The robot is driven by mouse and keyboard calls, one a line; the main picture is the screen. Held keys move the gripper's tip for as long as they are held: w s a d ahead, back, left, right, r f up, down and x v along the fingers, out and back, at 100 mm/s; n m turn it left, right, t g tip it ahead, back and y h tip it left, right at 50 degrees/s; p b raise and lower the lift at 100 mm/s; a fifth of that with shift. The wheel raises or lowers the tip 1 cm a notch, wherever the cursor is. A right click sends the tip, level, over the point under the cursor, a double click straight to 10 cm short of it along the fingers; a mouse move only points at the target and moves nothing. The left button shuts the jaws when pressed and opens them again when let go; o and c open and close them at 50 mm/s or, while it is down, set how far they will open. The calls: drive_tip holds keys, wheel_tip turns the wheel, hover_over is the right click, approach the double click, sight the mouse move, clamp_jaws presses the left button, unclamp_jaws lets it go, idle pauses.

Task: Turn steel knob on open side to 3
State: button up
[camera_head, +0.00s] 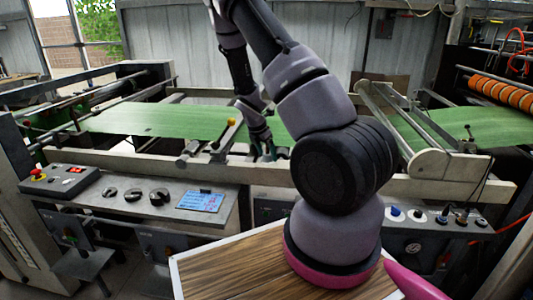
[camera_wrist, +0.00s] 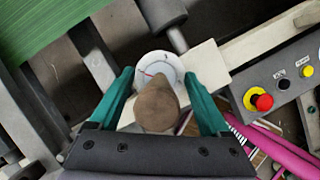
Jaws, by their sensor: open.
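A grey-brown, pear-shaped knob (camera_wrist: 157,107) stands between my gripper's fingers in the wrist view. It partly covers a round white dial (camera_wrist: 158,66) with a red mark; the dial's figures are too small to read. My gripper (camera_wrist: 159,76) has teal fingers spread on both sides of the knob, with a visible gap on each side. In the head view my gripper (camera_head: 265,150) is low at the machine's front beam, beside the green web (camera_head: 165,121). The knob and dial cannot be made out there.
A pale beam (camera_head: 130,165) runs along the machine front. A grey control panel (camera_head: 135,197) with black knobs and a blue display is at left. A red button (camera_wrist: 262,102) on another panel lies right of my gripper. A dark rounded part (camera_wrist: 160,12) is just beyond the dial.

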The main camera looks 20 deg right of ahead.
clamp_jaws()
